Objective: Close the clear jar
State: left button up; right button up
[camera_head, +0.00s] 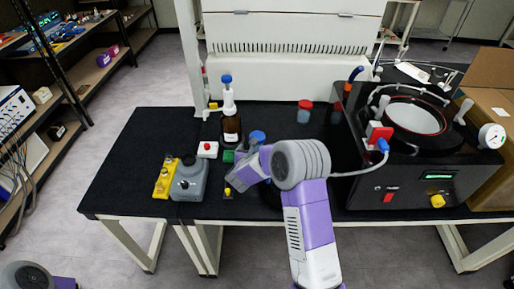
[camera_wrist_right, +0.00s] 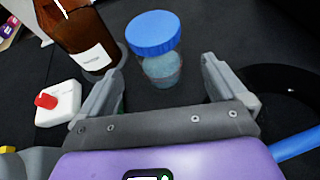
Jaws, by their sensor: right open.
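A clear jar (camera_wrist_right: 160,72) with a blue lid (camera_wrist_right: 153,33) stands on the black bench in the right wrist view. The lid sits over its mouth; I cannot tell whether it is fastened. In the head view the blue lid (camera_head: 257,136) shows just beyond my right gripper (camera_head: 240,172), and the jar's body is mostly hidden. In the wrist view my right gripper (camera_wrist_right: 162,75) is open, with the jar ahead, between its spread fingers and apparently untouched. A second small jar with a red lid (camera_head: 305,104) stands farther back. My left gripper is out of view.
A brown bottle (camera_head: 231,128) stands left of the jar, near a white box with a red button (camera_head: 207,149). The black freeze dryer (camera_head: 420,170) stands right. Bare bench lies between the jar and dryer.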

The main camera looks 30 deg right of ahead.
aim_at(257, 136)
jog(key=shift+x, duration=1.05)
jog(key=x, duration=0.5)
jog(key=shift+w, duration=0.15)
jog(key=shift+a, duration=0.1)
jog(key=shift+c, duration=0.3)
jog(key=c, duration=1.3)
notch_tip(257, 136, up, 10)
jog(key=shift+r+p, duration=0.1)
jog(key=shift+p, duration=0.65)
